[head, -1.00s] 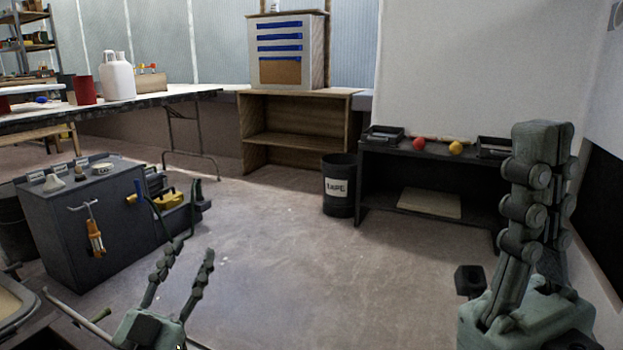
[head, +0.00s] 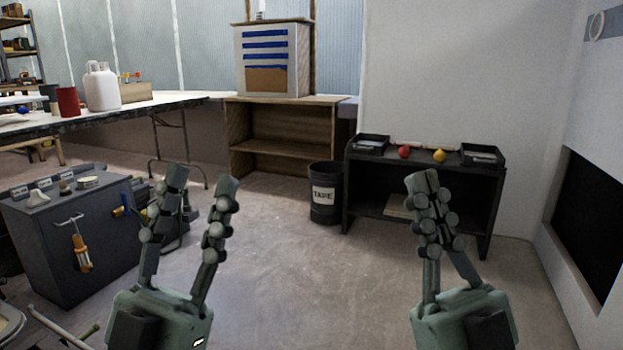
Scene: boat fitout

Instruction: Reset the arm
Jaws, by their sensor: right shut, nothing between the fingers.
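My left gripper (head: 200,184) stands upright at the lower left of the head view. Its two fingers are spread apart with nothing between them. My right gripper (head: 424,180) stands upright at the lower right, with its fingers together at the tips and nothing held. Both grippers are over the open floor in front of me and appear clear of the furniture.
A dark grey cabinet (head: 75,245) with a hanging orange-handled tool stands at left. A black bin marked TAPE (head: 325,212) stands beside a black shelf (head: 350,190) with trays, a red ball (head: 404,152) and a yellow ball (head: 440,156). The middle floor (head: 310,275) is clear.

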